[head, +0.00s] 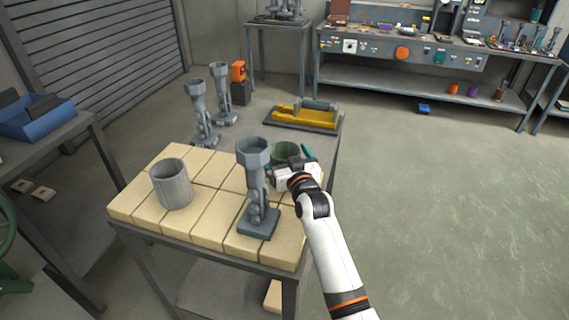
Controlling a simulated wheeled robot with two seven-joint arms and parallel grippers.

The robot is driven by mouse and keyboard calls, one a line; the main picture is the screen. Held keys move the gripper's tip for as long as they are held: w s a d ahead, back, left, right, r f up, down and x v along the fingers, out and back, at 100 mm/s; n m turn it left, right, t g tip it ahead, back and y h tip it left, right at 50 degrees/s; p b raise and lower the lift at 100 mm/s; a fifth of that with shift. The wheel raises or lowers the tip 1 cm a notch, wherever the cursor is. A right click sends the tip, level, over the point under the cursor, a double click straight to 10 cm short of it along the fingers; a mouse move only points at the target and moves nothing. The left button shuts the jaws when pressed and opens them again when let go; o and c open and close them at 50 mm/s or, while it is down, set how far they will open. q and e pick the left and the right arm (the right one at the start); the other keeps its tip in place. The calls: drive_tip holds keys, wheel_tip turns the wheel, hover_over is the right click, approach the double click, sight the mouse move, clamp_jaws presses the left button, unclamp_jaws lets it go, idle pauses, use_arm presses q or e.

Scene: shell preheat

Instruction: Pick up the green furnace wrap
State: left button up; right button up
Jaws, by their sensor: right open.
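The green furnace wrap (284,151) is a dark green open cylinder on the tiled table, behind the front grey stand. Its lower part is hidden by my right gripper and the stand. My right gripper (296,162) is open at the wrap, with one dark teal finger (309,152) showing just right of it. I cannot tell whether the fingers touch the wrap or are around it. My left gripper is not in view.
A grey stand with a cup-shaped top (257,189) rises close to the left of my right gripper. A grey cylinder (171,184) stands at the table's left. More grey stands (200,112) and a yellow tool on a dark plate (304,115) are behind. Open floor lies right.

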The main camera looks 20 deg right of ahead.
drive_tip(key=shift+w, duration=0.1)
drive_tip(key=c, duration=1)
